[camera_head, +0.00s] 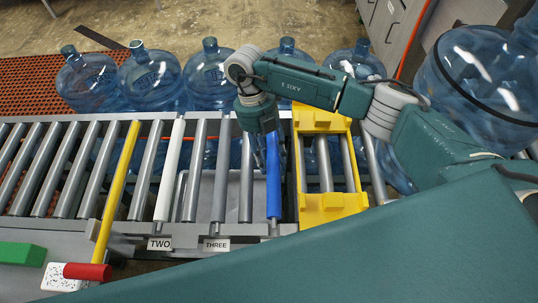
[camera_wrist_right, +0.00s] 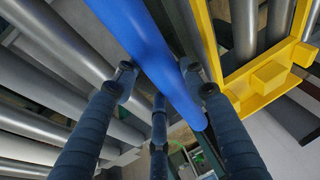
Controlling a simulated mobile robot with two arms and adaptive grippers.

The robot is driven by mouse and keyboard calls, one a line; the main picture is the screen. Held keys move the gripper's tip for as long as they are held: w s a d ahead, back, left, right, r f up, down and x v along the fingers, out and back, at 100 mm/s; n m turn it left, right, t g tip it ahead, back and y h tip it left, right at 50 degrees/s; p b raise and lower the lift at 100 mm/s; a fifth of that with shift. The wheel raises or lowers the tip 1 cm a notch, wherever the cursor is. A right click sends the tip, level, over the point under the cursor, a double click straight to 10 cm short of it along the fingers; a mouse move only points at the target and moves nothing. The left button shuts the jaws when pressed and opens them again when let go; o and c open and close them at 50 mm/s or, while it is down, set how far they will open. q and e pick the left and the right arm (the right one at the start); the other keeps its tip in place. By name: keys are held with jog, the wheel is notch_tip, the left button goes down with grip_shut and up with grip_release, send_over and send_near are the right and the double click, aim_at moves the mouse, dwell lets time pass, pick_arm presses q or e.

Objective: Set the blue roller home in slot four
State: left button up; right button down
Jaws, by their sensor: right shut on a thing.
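The blue roller (camera_head: 273,180) lies lengthwise in the conveyor, right of the slot labelled THREE (camera_head: 216,244) and left of a yellow frame (camera_head: 318,202). Its near end is by the front rail; I cannot tell whether it is fully seated. No label for slot four is visible. My right gripper (camera_head: 262,150) is at the roller's far part, coming from above. In the right wrist view, the fingers of the gripper (camera_wrist_right: 165,84) are closed around the blue roller (camera_wrist_right: 160,50). My left gripper is not in view.
A white roller (camera_head: 169,170) is above label TWO (camera_head: 160,244). Several blue jugs (camera_head: 150,80) stand behind the conveyor. A green block (camera_head: 22,253) and a red-and-white piece (camera_head: 75,274) are at front left.

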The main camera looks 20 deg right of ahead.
jog(key=shift+f+b, duration=1.65)
jog(key=shift+f, duration=0.45)
jog(key=c, duration=0.9)
grip_release()
send_near(269, 164)
jog(key=w+f, duration=0.2)
jog(key=shift+w+d, duration=0.15)
jog(key=shift+w, duration=0.25)
jog(key=shift+f, duration=0.15)
